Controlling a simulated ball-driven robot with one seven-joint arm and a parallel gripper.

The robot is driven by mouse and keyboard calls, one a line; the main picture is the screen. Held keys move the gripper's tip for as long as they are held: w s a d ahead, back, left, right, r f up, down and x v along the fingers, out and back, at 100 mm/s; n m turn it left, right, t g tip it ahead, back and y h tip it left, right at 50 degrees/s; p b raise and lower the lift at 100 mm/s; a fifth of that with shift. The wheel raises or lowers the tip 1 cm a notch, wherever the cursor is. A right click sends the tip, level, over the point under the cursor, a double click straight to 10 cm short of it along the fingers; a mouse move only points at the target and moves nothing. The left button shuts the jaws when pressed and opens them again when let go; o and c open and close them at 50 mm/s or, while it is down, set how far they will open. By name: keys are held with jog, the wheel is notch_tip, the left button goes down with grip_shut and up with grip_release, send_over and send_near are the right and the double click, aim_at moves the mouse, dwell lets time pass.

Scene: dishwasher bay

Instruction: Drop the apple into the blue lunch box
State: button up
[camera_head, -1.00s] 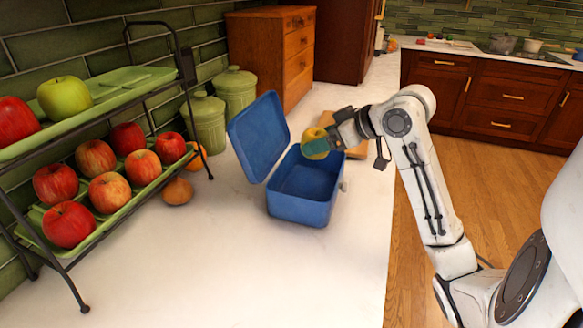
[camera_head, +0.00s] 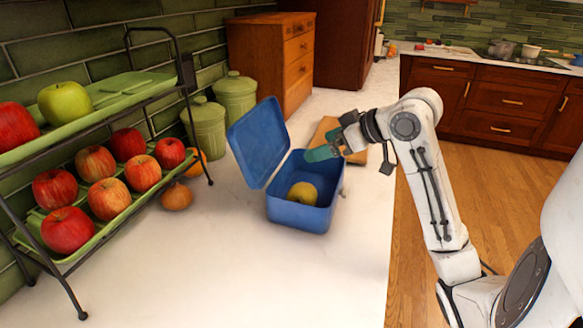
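The blue lunch box (camera_head: 298,217) stands open on the white counter, its lid (camera_head: 258,142) tilted back to the left. A yellow apple (camera_head: 302,193) lies inside it, on the bottom near the front wall.
A two-tier rack (camera_head: 130,185) with several apples on green trays stands at the left. Loose round fruit (camera_head: 177,195) lies beside it. Green canisters (camera_head: 206,125) and a wooden board (camera_head: 328,132) are behind the box. The counter in front is clear.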

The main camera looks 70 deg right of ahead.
jog(key=v, duration=0.9)
jog(key=shift+s+r, duration=0.15)
jog(key=shift+s, duration=0.05)
